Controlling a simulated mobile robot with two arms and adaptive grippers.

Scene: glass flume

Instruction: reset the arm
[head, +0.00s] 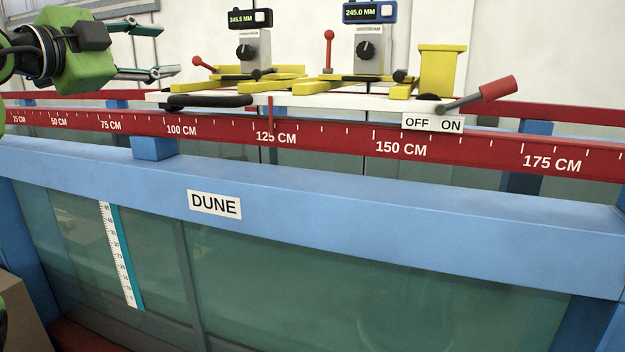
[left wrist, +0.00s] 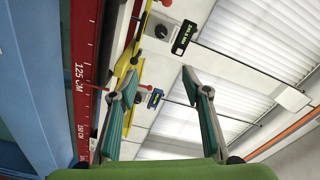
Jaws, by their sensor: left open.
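My left gripper (head: 158,52) is at the upper left of the head view, above the red scale rail and left of the instrument carriage. It is open and empty, with its two fingers spread apart and pointing right. In the left wrist view its fingers (left wrist: 163,110) are also wide apart with nothing between them. My right gripper does not show clearly in either view; a small green and black part at the lower left edge of the head view is too cut off to identify.
A white carriage (head: 300,102) bears two gauges reading 245.5 MM (head: 250,18) and 245.0 MM (head: 370,12). A red-handled lever (head: 497,88) points right above the OFF/ON label (head: 433,123). The red scale rail (head: 335,139) and blue beam (head: 400,210) run across in front.

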